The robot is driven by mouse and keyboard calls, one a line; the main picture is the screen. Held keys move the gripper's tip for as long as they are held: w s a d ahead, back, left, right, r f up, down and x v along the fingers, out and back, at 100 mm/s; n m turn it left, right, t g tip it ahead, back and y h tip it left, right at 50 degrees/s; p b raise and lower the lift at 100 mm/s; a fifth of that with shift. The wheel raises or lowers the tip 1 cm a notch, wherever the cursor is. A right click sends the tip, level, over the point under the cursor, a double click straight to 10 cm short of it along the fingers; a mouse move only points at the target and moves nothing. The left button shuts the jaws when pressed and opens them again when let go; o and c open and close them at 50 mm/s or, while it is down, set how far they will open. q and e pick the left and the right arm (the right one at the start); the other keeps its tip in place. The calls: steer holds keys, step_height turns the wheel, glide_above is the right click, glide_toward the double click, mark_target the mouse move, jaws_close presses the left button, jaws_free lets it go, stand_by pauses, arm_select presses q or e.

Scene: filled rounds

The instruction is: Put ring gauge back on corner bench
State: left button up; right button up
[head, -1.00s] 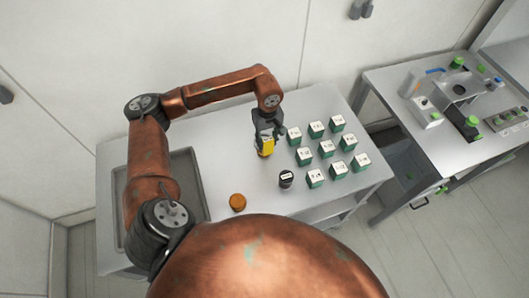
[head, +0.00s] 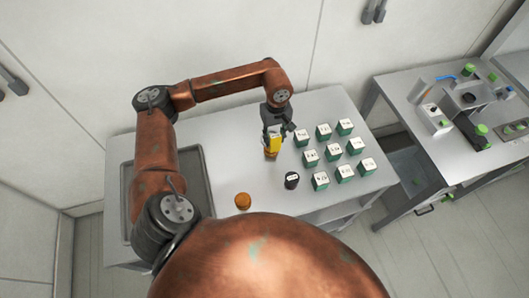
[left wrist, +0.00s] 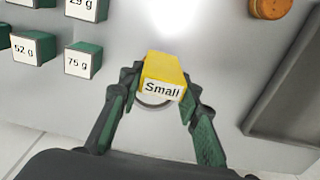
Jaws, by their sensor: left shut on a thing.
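The ring gauge (head: 273,145) has a yellow block handle, and its label reads "Small" in the left wrist view (left wrist: 162,75). Part of a grey ring shows beneath the handle there. My left gripper (head: 274,134) is shut on the yellow handle, with one finger on each side (left wrist: 160,92). It holds the gauge over the grey bench (head: 228,165), left of the green blocks; a brownish patch shows just under the gauge. I cannot tell which bench is the corner bench. A second bench (head: 440,135) stands at the right. My right gripper is not in view.
Several green blocks with white weight labels (head: 334,154) stand in rows. A black labelled cylinder (head: 291,181) and an orange disc (head: 243,201) stand nearer me. A grey tray (head: 205,185) lies at the left. Equipment with green parts (head: 470,125) occupies the right bench.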

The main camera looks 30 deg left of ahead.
arm_select(q)
steer(key=s+a+r+n+p, duration=0.15)
steer(key=s+n, duration=0.25)
steer(key=s, duration=0.4)
steer(key=s+a+r+n+b, duration=0.1)
steer(key=s+a+r+n, duration=0.15)
steer(key=s+n, duration=0.4)
steer(key=shift+m, duration=0.75)
steer(key=w+a+f+p, duration=0.1)
steer(key=w+a+f, duration=0.1)
steer(key=a+f, duration=0.1)
steer(key=w+a+f+p, duration=0.2)
steer(key=w+a+f, duration=0.1)
steer(key=a+f, duration=0.1)
steer(key=w+a+f+p, duration=0.2)
steer(key=w+a+f, duration=0.1)
steer(key=f, duration=0.3)
steer(key=shift+a, duration=0.3)
steer(key=shift+f, duration=0.25)
steer(key=shift+a+f, duration=0.1)
steer(key=shift+f, duration=0.1)
